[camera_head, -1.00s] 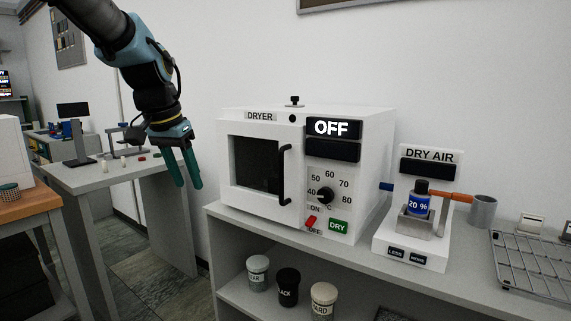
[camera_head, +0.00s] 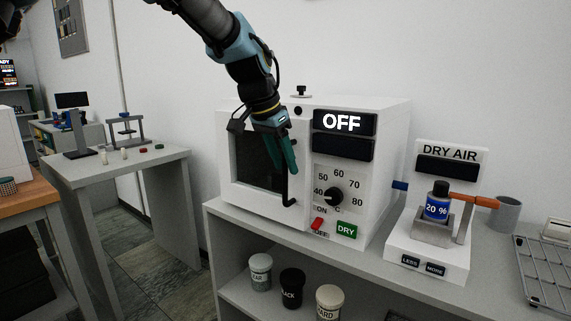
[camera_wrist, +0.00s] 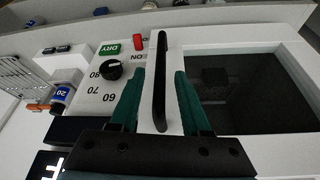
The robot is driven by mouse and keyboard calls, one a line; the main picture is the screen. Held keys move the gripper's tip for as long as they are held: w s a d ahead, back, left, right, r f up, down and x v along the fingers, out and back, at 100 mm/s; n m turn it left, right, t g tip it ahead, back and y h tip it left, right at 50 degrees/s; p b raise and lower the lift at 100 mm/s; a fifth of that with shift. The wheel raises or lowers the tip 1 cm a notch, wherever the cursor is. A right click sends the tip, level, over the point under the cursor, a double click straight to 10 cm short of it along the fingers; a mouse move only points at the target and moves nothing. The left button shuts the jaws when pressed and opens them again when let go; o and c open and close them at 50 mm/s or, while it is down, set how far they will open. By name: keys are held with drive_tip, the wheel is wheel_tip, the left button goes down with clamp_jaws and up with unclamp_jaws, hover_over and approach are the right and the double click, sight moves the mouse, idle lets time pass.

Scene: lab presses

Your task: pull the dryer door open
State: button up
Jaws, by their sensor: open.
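The white dryer (camera_head: 372,215) stands on a grey bench with its door shut. Its dark window (camera_head: 250,160) is partly covered by my arm. The black vertical door handle (camera_head: 289,193) is at the door's right edge; its upper part is hidden behind my gripper (camera_head: 287,174) in the head view. In the wrist view the handle (camera_wrist: 160,85) runs between the two green fingers of my gripper (camera_wrist: 160,88), with a gap on each side. The fingers are open. The dryer's display reads OFF.
The dry air unit (camera_head: 435,245) stands right of the dryer, with a grey cup (camera_head: 506,214) and a wire rack (camera_head: 545,265) beyond. Several jars (camera_head: 292,288) stand on the shelf below. Open floor (camera_head: 150,250) lies to the left.

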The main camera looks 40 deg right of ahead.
drive_tip(key=shift+x, duration=0.8)
drive_tip(key=shift+c, duration=0.4)
clamp_jaws()
idle(0.5)
